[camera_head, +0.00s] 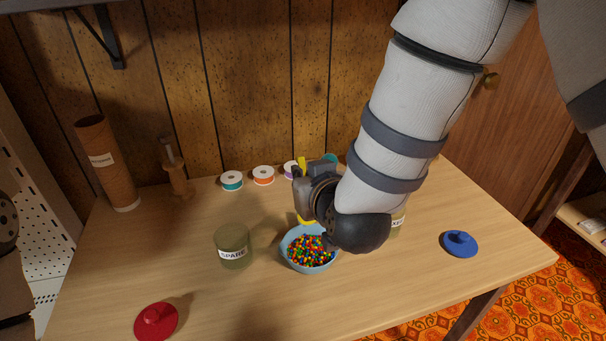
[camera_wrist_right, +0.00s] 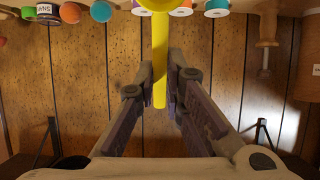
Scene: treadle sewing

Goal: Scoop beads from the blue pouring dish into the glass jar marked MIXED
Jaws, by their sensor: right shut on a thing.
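The blue dish (camera_head: 287,258) stands near the middle of the table and holds many multicoloured beads (camera_head: 311,251). My right gripper (camera_head: 302,199) is above the dish's far side, shut on a yellow scoop (camera_head: 301,163). The scoop's yellow handle (camera_wrist_right: 160,62) runs between the fingers in the wrist view; its bowl is not clearly seen. The glass jar marked MIXED (camera_head: 398,221) stands right of the dish, mostly hidden behind my right arm with only part of its label showing. My left gripper is not clearly in view.
A glass jar marked SPARE (camera_head: 233,245) stands left of the dish. A red lid (camera_head: 156,321) lies front left and a blue lid (camera_head: 460,244) right. Several spools (camera_head: 232,181) line the back. A cardboard tube (camera_head: 108,165) and wooden stand (camera_head: 176,175) are back left.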

